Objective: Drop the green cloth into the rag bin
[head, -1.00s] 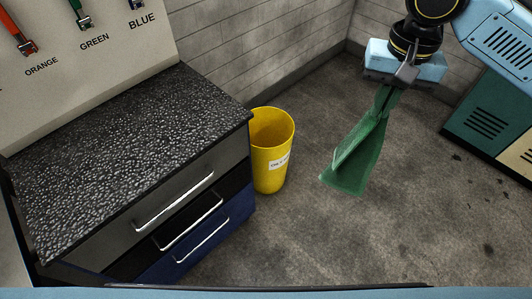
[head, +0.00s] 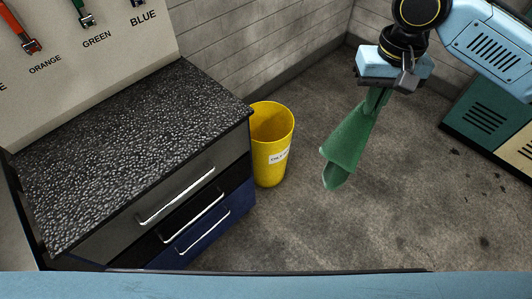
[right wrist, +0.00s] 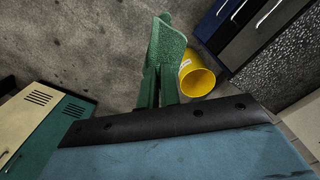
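The green cloth (head: 350,143) hangs from my right gripper (head: 382,92) in the head view, with its lower end free above the floor. The gripper is shut on its upper end. In the right wrist view the cloth (right wrist: 168,52) also hangs beyond the gripper. The yellow bin (head: 270,145), with a white label that is too small to read fully, stands on the floor to the left of the cloth, open at the top. It also shows in the right wrist view (right wrist: 197,78). The cloth is apart from the bin. My left gripper is in neither view.
A drawer cabinet (head: 187,208) with a dark speckled top (head: 120,150) stands left of the bin, close beside it. Tools hang on a labelled board (head: 75,60) behind it. A green and cream cabinet (head: 480,118) stands at the right. The floor between is clear.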

